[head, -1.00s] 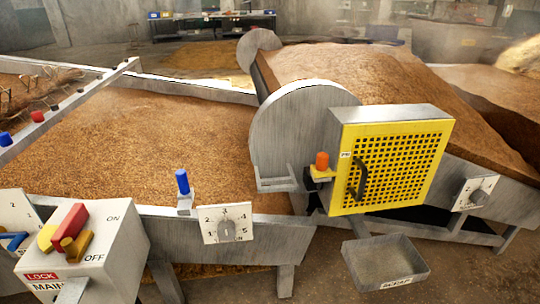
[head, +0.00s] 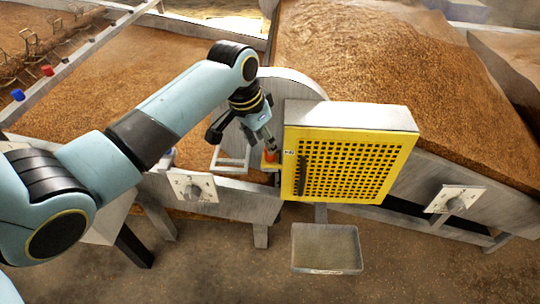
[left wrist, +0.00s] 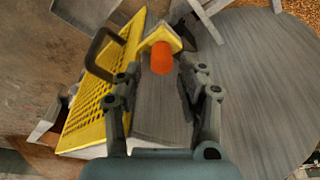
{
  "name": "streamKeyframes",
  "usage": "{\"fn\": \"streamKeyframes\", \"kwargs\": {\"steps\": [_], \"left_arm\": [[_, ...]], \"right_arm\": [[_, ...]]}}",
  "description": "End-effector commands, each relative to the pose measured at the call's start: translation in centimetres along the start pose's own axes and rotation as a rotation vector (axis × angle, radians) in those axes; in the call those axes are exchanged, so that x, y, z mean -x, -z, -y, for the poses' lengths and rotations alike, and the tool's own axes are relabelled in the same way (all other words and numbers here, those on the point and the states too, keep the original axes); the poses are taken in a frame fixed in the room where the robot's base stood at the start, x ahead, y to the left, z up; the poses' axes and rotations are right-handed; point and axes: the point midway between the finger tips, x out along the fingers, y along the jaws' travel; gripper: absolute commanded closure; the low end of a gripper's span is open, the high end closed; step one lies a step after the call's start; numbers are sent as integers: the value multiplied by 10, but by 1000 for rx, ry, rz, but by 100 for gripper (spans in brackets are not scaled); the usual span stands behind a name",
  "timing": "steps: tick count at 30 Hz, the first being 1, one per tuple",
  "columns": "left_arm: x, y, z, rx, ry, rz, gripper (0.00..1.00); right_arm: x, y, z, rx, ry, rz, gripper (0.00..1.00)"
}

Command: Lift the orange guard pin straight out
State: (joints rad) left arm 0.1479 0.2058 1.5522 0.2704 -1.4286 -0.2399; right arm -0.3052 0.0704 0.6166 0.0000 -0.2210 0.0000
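The orange guard pin (head: 271,157) stands in a yellow bracket at the left side of the yellow perforated guard (head: 345,165). In the left wrist view the pin (left wrist: 161,58) shows as a short orange cylinder, with the yellow bracket (left wrist: 163,34) beyond it. My left gripper (head: 268,147) is over the pin and partly hides it in the head view. In the left wrist view its two fingers (left wrist: 162,70) are spread, one on each side of the pin. Clear gaps show beside the pin; I see no grip on it. My right gripper is in neither view.
The guard's dark handle (head: 301,175) is close to the pin's right. A round grey end plate (left wrist: 265,80) stands beside the gripper. A scrap tray (head: 327,248) is below the guard. Dial plates (head: 192,187) (head: 455,200) flank it. Grain beds lie behind.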

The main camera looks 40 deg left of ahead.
Motion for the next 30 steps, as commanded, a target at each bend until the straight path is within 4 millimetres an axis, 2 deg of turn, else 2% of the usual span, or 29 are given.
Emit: {"fn": "streamKeyframes", "kwargs": {"steps": [12,20,28,30], "left_arm": [[-52,5,2,0,0,1,61],[-54,6,2,-1,1,-1,61],[-54,6,2,-1,1,0,95],[-54,6,2,-1,1,0,100]], "right_arm": [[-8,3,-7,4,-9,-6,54],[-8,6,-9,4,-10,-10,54],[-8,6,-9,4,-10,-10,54],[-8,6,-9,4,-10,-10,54]]}}
